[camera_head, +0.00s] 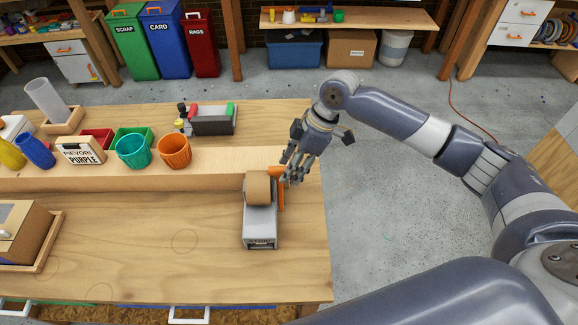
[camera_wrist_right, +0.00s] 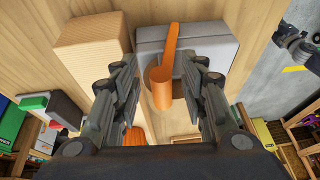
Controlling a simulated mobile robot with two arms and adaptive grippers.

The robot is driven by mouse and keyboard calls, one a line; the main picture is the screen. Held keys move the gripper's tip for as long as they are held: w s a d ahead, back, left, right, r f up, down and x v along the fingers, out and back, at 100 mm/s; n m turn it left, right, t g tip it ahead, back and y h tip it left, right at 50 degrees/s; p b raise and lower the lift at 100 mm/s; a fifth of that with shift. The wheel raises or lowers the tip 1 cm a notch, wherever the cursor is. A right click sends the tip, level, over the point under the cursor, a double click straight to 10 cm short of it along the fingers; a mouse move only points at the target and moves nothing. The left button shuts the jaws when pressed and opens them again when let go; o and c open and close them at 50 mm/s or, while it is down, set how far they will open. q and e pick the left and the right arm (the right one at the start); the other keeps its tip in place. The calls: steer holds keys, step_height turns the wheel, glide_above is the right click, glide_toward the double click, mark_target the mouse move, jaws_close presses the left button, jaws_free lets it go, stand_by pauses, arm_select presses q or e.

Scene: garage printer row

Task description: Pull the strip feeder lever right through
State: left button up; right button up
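The strip feeder (camera_head: 261,226) is a grey box near the right end of the workbench, with a brown roll (camera_head: 257,188) on its far end. Its orange lever (camera_head: 281,190) stands along its right side. In the wrist view the lever (camera_wrist_right: 164,75) has a round end pointing towards my palm, and the grey feeder body (camera_wrist_right: 205,45) lies behind it. My right gripper (camera_head: 291,173) is at the lever's far end. Its fingers (camera_wrist_right: 160,75) are apart on both sides of the lever, with visible gaps. My left gripper is not in view.
A raised wooden ledge (camera_head: 215,162) runs behind the feeder, bearing a teal cup (camera_head: 133,151), an orange cup (camera_head: 174,151) and a PURPLE box (camera_head: 80,151). A brown box (camera_head: 22,232) sits at left. The bench middle (camera_head: 150,235) is clear.

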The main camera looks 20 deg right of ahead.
steer(key=shift+x, duration=0.85)
steer(key=shift+c, duration=0.6)
steer(key=shift+s, duration=0.1)
jaws_close()
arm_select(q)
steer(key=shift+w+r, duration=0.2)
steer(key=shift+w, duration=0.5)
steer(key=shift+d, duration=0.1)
